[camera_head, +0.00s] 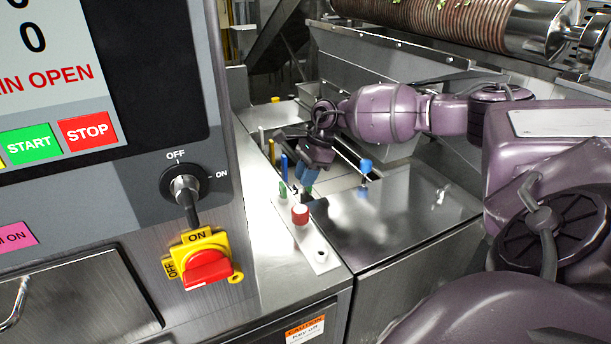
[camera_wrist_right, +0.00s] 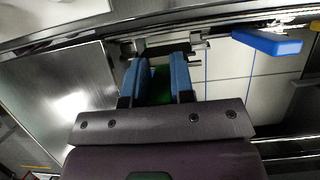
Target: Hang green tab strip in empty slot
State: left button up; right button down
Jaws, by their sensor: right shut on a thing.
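My right gripper (camera_head: 304,180) reaches in from the right in the head view, over the row of coloured tabs at the edge of the metal top. In the right wrist view its two blue fingertips (camera_wrist_right: 156,82) are shut on a green piece, the green tab strip (camera_wrist_right: 160,88). Only a little green shows below the fingers in the head view; the rest of the strip is hidden. Another green tab (camera_head: 283,190) stands in the row just left of the gripper. I cannot make out the empty slot. My left gripper is not in view.
The row also holds a blue tab (camera_head: 284,165), yellow tabs (camera_head: 262,137) and a red knob (camera_head: 300,214) at its near end. A separate blue tab (camera_head: 365,166) stands right of the gripper. The control panel (camera_head: 150,120) with its red switch (camera_head: 208,268) stands close on the left.

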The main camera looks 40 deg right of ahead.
jog(key=shift+w+a, duration=0.2)
jog(key=shift+a, duration=0.45)
jog(key=shift+w+a, duration=0.2)
jog(key=shift+a, duration=0.4)
